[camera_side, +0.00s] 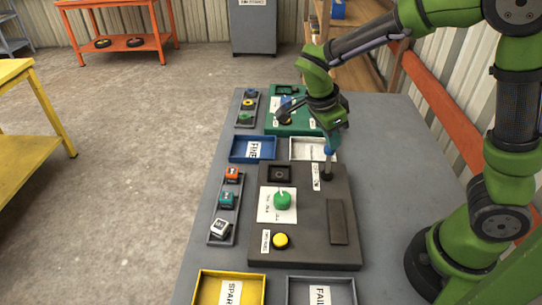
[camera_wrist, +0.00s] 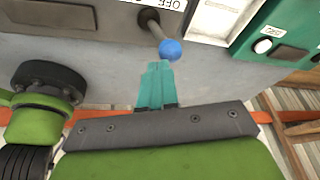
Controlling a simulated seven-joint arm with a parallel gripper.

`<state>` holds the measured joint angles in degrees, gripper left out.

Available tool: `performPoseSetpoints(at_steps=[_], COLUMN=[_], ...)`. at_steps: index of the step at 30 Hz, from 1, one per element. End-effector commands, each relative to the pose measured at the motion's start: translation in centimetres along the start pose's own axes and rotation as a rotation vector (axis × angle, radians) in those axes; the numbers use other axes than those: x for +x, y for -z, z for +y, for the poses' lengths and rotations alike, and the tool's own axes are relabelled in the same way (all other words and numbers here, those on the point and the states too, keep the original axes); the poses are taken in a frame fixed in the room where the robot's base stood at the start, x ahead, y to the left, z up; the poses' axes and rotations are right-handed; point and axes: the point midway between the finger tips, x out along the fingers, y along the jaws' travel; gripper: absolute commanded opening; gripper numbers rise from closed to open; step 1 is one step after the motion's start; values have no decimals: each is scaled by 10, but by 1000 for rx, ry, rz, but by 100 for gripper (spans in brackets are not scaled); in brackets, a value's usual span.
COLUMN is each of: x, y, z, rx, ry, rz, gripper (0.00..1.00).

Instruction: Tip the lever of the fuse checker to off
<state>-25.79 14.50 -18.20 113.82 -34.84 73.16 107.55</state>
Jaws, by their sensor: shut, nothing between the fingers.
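The fuse checker (camera_side: 305,240) is a dark grey panel on the table, with a green knob (camera_side: 283,201), a yellow button (camera_side: 280,240) and a square socket. Its lever (camera_side: 327,168) stands at the far right corner beside a white label (camera_side: 316,177).
A green device (camera_side: 300,124) stands behind, with a blue tray (camera_side: 235,157) and a white tray (camera_side: 325,158) between. A grey rack (camera_side: 216,240) of fuses lies left. A yellow tray (camera_side: 200,290) and a grey tray (camera_side: 345,290) are in front.

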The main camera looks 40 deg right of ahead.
Motion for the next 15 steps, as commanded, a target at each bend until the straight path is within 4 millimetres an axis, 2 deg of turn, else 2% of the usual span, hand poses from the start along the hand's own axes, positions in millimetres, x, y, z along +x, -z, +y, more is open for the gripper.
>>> performPoseSetpoints(at_steps=[5,9,13,15], x=[-5,-12,-25,-40], y=[0,1,2,3], z=[2,12,33,30], rx=[-1,-3,-4,1], ry=[-1,0,3,6], rz=[-2,-3,-4,-5], gripper=[0,0,0,0])
